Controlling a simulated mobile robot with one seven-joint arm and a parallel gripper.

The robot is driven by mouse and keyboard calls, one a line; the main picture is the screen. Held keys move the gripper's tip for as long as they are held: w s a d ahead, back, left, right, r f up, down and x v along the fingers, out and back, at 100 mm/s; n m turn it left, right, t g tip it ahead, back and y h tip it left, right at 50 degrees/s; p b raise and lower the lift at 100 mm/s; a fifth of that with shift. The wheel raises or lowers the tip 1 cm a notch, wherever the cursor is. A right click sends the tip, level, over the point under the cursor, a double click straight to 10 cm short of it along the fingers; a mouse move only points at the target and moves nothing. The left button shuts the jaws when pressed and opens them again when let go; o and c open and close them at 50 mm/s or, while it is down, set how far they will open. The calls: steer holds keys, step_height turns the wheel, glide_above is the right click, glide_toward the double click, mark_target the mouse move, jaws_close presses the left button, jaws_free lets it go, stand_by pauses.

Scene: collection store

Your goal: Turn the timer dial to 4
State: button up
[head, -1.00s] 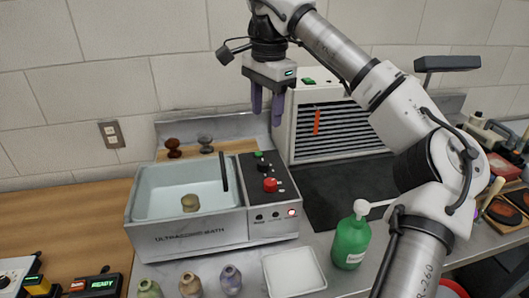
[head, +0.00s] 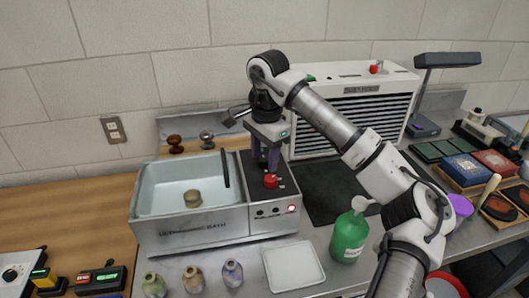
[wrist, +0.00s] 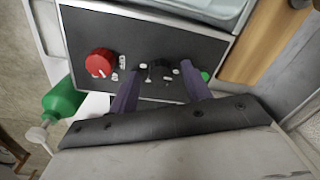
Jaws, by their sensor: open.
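The ultrasonic bath (head: 190,228) has a dark control panel (head: 288,188) on its right side. A large red knob (head: 271,181) sits at the panel's front; it also shows in the wrist view (wrist: 100,62). A smaller black knob (wrist: 160,70) is in the panel's middle, and a green one (wrist: 205,76) is beyond it. I cannot read which is the timer dial or its numbers. My gripper (head: 264,166) points down over the panel, open, its purple fingers on either side of the black knob in the wrist view. Whether they touch it I cannot tell.
A black lever (head: 225,169) stands at the basin's right edge beside the panel. The dust hood (head: 350,115) is behind right. A green bottle (head: 350,236) and a white tray (head: 294,266) stand in front. Several small jars line the front.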

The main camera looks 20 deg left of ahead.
steer(key=shift+c, duration=0.5)
steer(key=c, duration=0.9)
steer(key=shift+m, duration=0.4)
steer(key=m+b, duration=0.2)
steer(key=m, duration=0.1)
steer(key=shift+m, duration=0.3)
steer(key=m+b, duration=0.2)
steer(key=m, duration=0.3)
steer(key=shift+m+h, duration=0.3)
steer(key=m+b, duration=0.1)
steer(key=m, duration=0.6)
steer(key=shift+a, duration=0.1)
steer(key=m+b, duration=0.1)
steer(key=m, duration=0.5)
steer(key=shift+r+m, duration=0.1)
steer(key=shift+m, duration=0.3)
